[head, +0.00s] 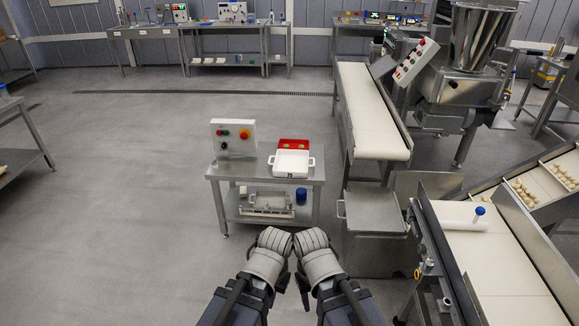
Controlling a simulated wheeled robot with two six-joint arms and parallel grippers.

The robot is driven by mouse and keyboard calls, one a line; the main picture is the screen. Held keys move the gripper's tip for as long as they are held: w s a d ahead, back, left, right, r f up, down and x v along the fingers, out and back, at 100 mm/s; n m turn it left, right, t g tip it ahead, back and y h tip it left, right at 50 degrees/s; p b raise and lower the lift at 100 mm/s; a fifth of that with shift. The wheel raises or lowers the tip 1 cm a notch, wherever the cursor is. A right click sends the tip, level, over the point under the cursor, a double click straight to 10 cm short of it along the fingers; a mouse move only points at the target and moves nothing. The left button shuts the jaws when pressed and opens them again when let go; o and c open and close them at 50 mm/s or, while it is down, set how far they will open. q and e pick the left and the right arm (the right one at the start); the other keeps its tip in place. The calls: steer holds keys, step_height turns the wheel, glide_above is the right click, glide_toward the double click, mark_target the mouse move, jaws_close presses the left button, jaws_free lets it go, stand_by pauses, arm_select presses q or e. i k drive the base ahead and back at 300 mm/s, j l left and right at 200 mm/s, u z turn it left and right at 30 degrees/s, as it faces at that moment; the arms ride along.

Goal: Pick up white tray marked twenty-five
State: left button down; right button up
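A white tray (291,165) with side handles lies on top of a small steel table (240,171) ahead of me. No number can be read on it at this size. A red tray (294,145) sits right behind it. My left gripper (273,241) and my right gripper (312,241) are side by side at the lower middle, in front of the table and apart from the white tray. Their fingers face away from me, so I cannot tell whether they are open or shut.
A control box (233,138) with buttons stands left of the tray. The table's lower shelf holds a metal frame (267,204) and a blue container (301,196). Conveyors (373,112) and a hopper machine (456,80) stand to the right. The floor (110,220) is clear to the left.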

mark_target(288, 163)
steer(key=i+j+u, duration=0.1)
steer(key=i+j, duration=0.6)
steer(key=i, duration=0.2)
steer(key=i+j+u, duration=0.15)
steer(key=i+j, duration=0.2)
steer(key=i, duration=0.15)
steer(key=i+j+u, duration=0.1)
steer(key=i+j, duration=0.2)
steer(key=i, duration=0.15)
steer(key=i+l, duration=0.15)
steer(key=i, duration=0.25)
